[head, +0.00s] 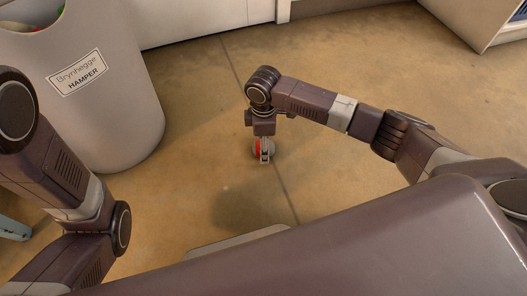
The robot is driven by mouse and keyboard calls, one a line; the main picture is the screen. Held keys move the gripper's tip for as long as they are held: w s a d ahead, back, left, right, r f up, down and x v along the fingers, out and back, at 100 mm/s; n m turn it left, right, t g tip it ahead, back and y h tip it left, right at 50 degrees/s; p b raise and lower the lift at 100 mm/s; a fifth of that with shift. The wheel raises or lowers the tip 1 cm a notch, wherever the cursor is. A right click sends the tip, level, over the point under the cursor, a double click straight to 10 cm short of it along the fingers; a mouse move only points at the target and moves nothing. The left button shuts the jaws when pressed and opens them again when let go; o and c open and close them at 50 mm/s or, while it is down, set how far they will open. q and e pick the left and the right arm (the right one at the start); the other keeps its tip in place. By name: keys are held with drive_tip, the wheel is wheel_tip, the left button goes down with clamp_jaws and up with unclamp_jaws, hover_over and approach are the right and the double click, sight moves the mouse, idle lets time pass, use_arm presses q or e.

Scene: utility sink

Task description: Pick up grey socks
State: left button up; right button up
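My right gripper (264,156) points down near the floor in the middle of the head view. It is small and seen from above. A small grey and red shape (257,149) shows right at its fingers. I cannot tell whether this shape is the grey socks or part of the gripper, nor whether the fingers are open or shut on it. No other grey socks can be made out on the visible floor. My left arm is at the left edge, and its gripper is out of view.
A tall light-grey hamper (112,110) with a label stands at the left, with colourful cloth (30,12) inside. White cabinet fronts (190,15) run along the back. A wooden-sided unit (470,18) is at the top right. The brown floor (345,60) between is clear.

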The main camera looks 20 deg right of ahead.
drive_tip(key=c, duration=1.2)
drive_tip(key=shift+r, duration=0.2)
